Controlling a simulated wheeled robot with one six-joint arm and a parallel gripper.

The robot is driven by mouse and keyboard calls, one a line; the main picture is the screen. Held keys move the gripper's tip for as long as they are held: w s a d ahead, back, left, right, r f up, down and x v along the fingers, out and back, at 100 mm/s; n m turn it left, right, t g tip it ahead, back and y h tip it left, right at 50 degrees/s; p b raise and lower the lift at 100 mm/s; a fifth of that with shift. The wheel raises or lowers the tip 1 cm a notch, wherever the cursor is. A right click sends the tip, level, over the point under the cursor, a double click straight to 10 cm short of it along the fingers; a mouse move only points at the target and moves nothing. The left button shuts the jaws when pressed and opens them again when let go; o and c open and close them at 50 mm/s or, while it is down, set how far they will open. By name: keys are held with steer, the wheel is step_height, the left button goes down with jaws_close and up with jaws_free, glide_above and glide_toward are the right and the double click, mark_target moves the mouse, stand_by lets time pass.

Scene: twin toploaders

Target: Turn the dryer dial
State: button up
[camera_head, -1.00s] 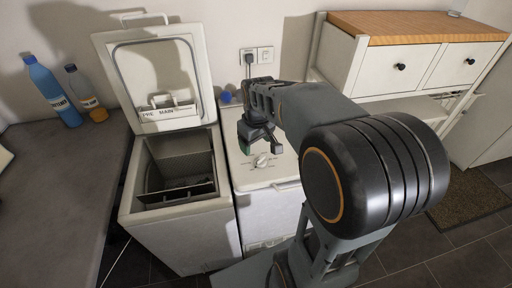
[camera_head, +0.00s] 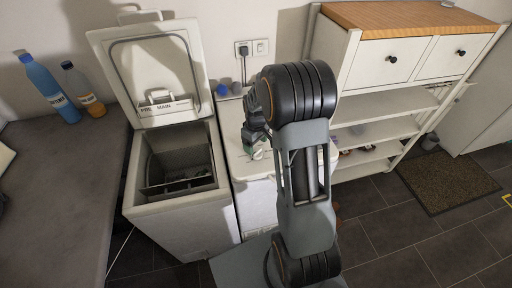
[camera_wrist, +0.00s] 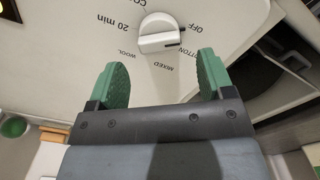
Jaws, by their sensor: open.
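The dryer dial (camera_wrist: 160,35) is a white round knob with a raised grip bar and a dark mark on its right end, near the OFF label. Around it are printed labels such as 20 min, WOOL, MIXED and OFF. My gripper (camera_wrist: 161,77) has green fingers, open and empty, with the dial just beyond and between the fingertips, not gripped. In the head view my gripper (camera_head: 252,140) is over the top of the right-hand white machine (camera_head: 254,192), and the dial (camera_head: 258,153) is partly hidden by my arm.
The left machine (camera_head: 180,225) stands beside it with its lid (camera_head: 155,75) raised. A grey counter (camera_head: 65,190) with two bottles is at left. A white shelf unit (camera_head: 365,100) stands at right. Blue and dark caps (camera_head: 222,89) sit at the machine's back edge.

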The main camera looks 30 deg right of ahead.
mark_target(256, 150)
steer(key=shift+f, duration=1.65)
steer(key=c, duration=0.9)
steer(key=shift+m, duration=0.3)
steer(key=m+b, duration=0.2)
steer(key=m, duration=0.1)
steer(key=shift+d+f+m, duration=0.1)
steer(key=shift+m, duration=0.3)
steer(key=m+b, duration=0.1)
steer(key=m, duration=0.4)
steer(key=shift+d+b, duration=0.1)
steer(key=shift+b, duration=0.25)
steer(key=shift+m, duration=0.3)
